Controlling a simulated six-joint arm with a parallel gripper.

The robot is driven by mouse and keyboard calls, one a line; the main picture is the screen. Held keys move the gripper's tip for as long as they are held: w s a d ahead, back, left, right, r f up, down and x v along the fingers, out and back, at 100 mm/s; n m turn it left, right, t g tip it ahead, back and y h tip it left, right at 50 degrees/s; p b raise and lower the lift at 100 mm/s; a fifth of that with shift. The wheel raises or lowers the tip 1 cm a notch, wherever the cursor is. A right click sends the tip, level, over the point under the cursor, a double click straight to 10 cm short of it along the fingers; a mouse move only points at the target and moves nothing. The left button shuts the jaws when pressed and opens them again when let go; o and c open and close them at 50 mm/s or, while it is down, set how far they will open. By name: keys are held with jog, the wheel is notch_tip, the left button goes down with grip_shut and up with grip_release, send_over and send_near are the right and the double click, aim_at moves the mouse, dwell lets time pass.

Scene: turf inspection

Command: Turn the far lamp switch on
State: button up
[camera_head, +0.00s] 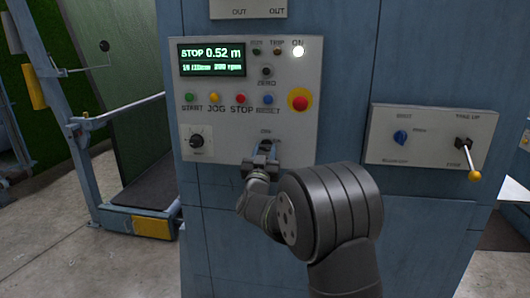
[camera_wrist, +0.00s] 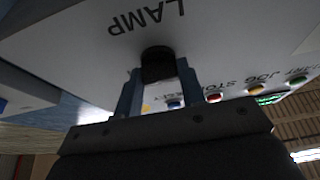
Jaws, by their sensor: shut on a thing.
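The lamp switch, a black knob, shows in the wrist view (camera_wrist: 157,62) under an upside-down "LAMP" label. In the head view it is mostly hidden by my gripper (camera_head: 264,157), at the lower right of the light grey control panel (camera_head: 225,143). My gripper's fingers, seen in the wrist view (camera_wrist: 158,88), are on either side of the knob and shut on it. The knob's angle cannot be made out. A white indicator (camera_head: 298,52) under an "ON" label is lit.
The panel also carries a display (camera_head: 212,58), several coloured buttons, a red emergency button (camera_head: 299,99) and a black dial (camera_head: 196,141). A blue frame (camera_head: 85,170) stands at left.

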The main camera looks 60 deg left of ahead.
dwell(0.3)
jog(key=o, duration=1)
jog(key=shift+s, duration=0.1)
jog(key=v, duration=1.7)
jog(key=shift+f, duration=0.2)
jog(key=x, duration=1.7)
jog(key=shift+r, duration=0.2)
